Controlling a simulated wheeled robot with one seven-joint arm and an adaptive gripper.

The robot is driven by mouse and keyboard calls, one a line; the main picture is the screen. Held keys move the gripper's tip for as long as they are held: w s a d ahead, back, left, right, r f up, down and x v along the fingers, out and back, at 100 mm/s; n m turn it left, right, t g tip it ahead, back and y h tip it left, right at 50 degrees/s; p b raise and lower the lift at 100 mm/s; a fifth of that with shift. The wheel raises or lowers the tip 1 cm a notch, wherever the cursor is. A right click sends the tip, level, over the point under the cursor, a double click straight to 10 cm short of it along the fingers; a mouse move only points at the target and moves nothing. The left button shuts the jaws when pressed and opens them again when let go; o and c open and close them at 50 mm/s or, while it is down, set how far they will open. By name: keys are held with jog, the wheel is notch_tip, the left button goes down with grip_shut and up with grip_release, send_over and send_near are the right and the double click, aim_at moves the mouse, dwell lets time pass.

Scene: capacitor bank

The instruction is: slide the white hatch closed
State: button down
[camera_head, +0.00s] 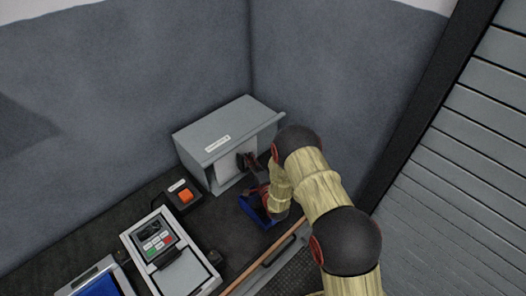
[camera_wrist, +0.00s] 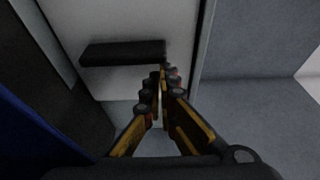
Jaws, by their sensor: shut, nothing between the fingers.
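The white hatch (camera_head: 229,168) is on the front of a grey cabinet (camera_head: 228,122) at the back of the bench. In the wrist view the white hatch (camera_wrist: 120,20) fills the upper middle, with a black bar handle (camera_wrist: 122,52) across it. My gripper (camera_head: 246,160) is at the front of the cabinet. In the wrist view my gripper (camera_wrist: 164,78) is shut and empty, its fingertips beside the right end of the handle. I cannot tell whether they touch it. My arm hides the right part of the cabinet front.
An orange button box (camera_head: 184,195) and a keypad device (camera_head: 158,241) stand to the left. A blue-topped unit (camera_head: 98,286) is at lower left. Walls close the back; a slatted shutter (camera_head: 465,150) is at right.

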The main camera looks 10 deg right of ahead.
aim_at(234, 157)
jog(key=s+a, duration=0.1)
jog(key=a, duration=0.1)
jog(key=s+a, duration=0.2)
jog(key=shift+s+a+b, duration=0.15)
jog(key=shift+a+b, duration=0.15)
jog(key=shift+b, duration=0.05)
jog(key=shift+a, duration=0.1)
